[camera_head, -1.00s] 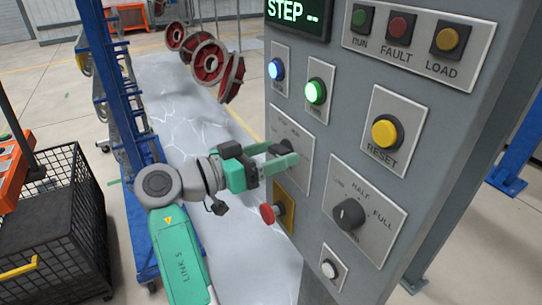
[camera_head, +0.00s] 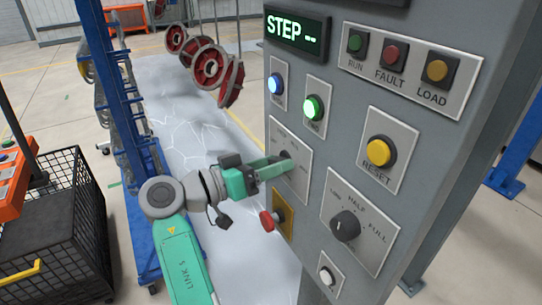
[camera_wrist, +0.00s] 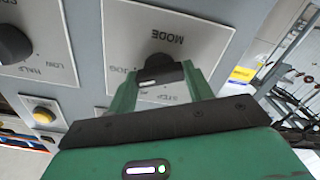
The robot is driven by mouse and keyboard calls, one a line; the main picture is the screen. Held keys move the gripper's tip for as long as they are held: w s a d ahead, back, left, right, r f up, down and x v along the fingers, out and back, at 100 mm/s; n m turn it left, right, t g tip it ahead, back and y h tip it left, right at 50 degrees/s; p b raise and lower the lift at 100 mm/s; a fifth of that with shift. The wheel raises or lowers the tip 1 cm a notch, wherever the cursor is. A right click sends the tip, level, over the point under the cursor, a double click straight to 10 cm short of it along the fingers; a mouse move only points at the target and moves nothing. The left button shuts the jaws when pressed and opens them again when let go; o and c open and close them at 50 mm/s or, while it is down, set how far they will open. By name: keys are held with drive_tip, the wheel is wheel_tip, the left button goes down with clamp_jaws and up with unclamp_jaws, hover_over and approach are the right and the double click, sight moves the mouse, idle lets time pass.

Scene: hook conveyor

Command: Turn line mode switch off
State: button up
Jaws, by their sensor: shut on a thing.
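The line mode switch is a dark rotary knob (camera_wrist: 158,72) on a pale plate lettered MODE (camera_wrist: 170,28). In the wrist view the lettering is upside down, with JOG and STEP beside the knob. A pale mark shows on the knob's near end. My gripper (camera_wrist: 160,86) is shut on the knob, one green finger on each side. In the head view my gripper (camera_head: 280,164) reaches the switch plate (camera_head: 298,174) from the left, its fingers partly covering the knob. The green display (camera_head: 297,30) reads STEP followed by dashes.
Below the switch is a red mushroom button (camera_head: 267,222) on a yellow plate (camera_head: 283,215), close under my gripper. Blue (camera_head: 275,84) and green (camera_head: 313,108) lit buttons sit above. A HALF/FULL knob (camera_head: 345,226) and yellow RESET button (camera_head: 381,152) are to the right.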

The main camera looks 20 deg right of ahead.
drive_tip(key=n+p, duration=0.4)
drive_tip(key=p, duration=0.1)
drive_tip(key=n+p, duration=0.2)
drive_tip(key=shift+r+n, duration=0.3)
drive_tip(key=shift+r, duration=0.05)
drive_tip(key=n+p, duration=0.3)
drive_tip(key=p, duration=0.1)
drive_tip(key=shift+n, duration=0.3)
drive_tip(key=n+p, duration=0.3)
drive_tip(key=shift+n, duration=0.3)
drive_tip(key=n+p, duration=0.3)
drive_tip(key=shift+f+n, duration=0.1)
drive_tip(key=shift+n, duration=0.2)
drive_tip(key=n+p, duration=0.2)
drive_tip(key=n, duration=0.1)
drive_tip(key=shift+n, duration=0.3)
drive_tip(key=shift+f+n+p, duration=0.15)
drive_tip(key=shift+n+p, duration=1.45)
drive_tip(key=shift+n, duration=1.7)
drive_tip(key=shift+f+n, duration=0.1)
drive_tip(key=shift+n, duration=0.2)
